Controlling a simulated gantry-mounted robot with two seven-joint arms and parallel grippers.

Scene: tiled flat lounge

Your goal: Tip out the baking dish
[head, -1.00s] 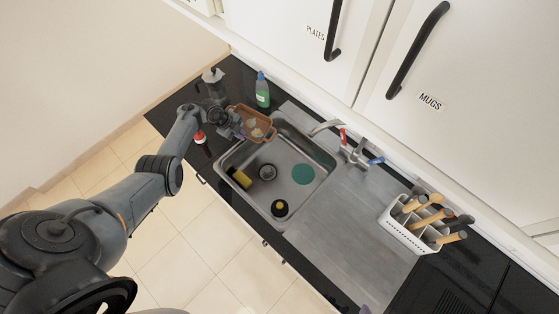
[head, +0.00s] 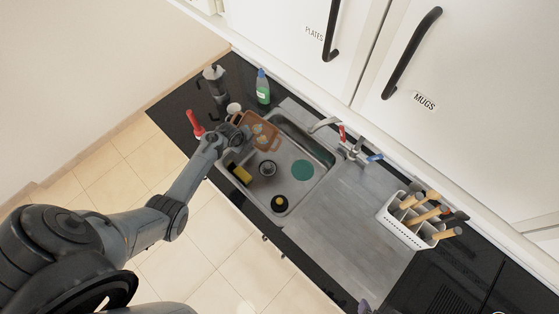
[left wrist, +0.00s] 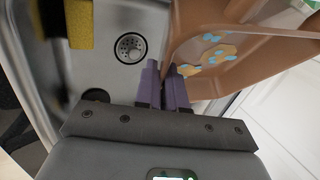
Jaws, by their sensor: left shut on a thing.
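The brown baking dish (head: 268,127) is over the far left part of the sink (head: 322,151) in the head view, tilted. In the left wrist view the dish (left wrist: 205,18) fills the upper right, with yellowish and light-blue bits (left wrist: 222,53) inside. My left gripper (head: 240,136) is shut on the dish's near left edge. Its purple fingers (left wrist: 166,88) show in the left wrist view, with the sink drain (left wrist: 130,48) beyond them. A purple tip of my right gripper (head: 364,307) shows at the bottom edge; its jaws cannot be made out.
The sink holds a yellow sponge (head: 241,174), a green disc (head: 302,171) and a black round item (head: 279,204). A moka pot (head: 214,82), green bottle (head: 262,88) and red item (head: 195,123) stand left. The tap (head: 326,124) is behind; a utensil rack (head: 396,222) stands right.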

